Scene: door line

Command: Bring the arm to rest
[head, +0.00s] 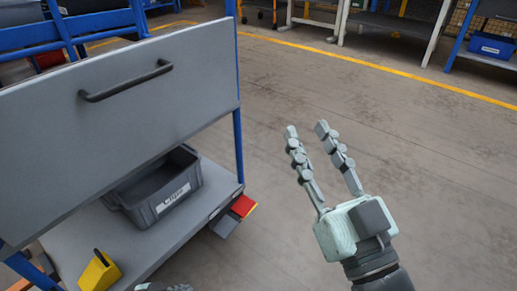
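My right gripper (307,131) is over open floor to the right of a blue-framed trolley. Its two jointed fingers point up and to the left in the picture. There is a gap between the fingertips and nothing is between them. It is apart from the trolley's grey door panel (150,120), which has a dark bar handle (126,81). My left gripper (165,287) shows only as a small part at the bottom edge, and its fingers cannot be made out.
A grey labelled bin (165,198) and a yellow block-like holder (99,272) are on the lower shelf (195,222). Red and grey pieces stick out at its right corner. The floor (440,200) to the right is clear. Tables and a blue bin (491,47) stand at the back.

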